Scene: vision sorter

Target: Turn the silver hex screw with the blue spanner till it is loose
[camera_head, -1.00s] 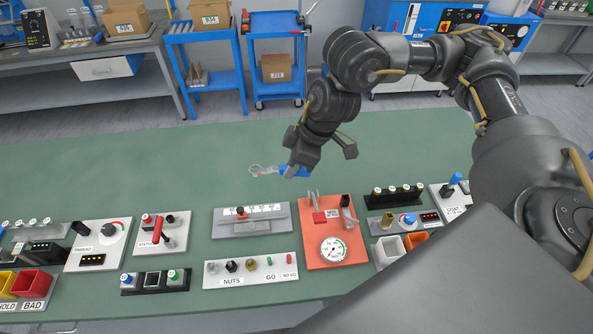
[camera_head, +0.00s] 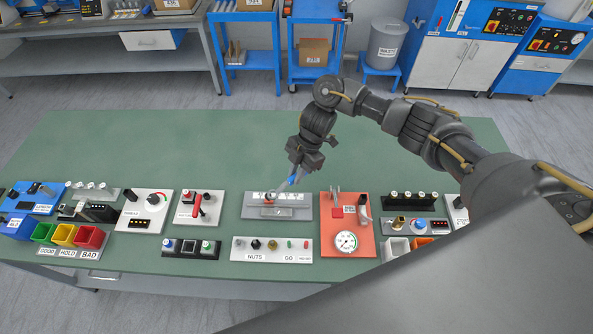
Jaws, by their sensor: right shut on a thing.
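My right gripper (camera_head: 300,167) is shut on the blue spanner (camera_head: 293,179). The spanner's blue handle shows just below the jaws, and its pale metal end slants down and left. That end is over the back of the grey fixture (camera_head: 252,213), close to a small dark and red knob (camera_head: 268,197); I cannot tell whether they touch. A small silver piece (camera_head: 239,244) on the white NUTS board (camera_head: 243,254) looks like the silver hex screw, but it is too small to be sure. The spanner is apart from it. My left gripper is not in view.
A red-orange panel (camera_head: 333,230) with a gauge stands right of the grey fixture. A white panel with a red lever (camera_head: 198,206) stands left. Green, yellow and red bins (camera_head: 90,237) sit at the left front. The green table (camera_head: 180,150) is clear behind the row.

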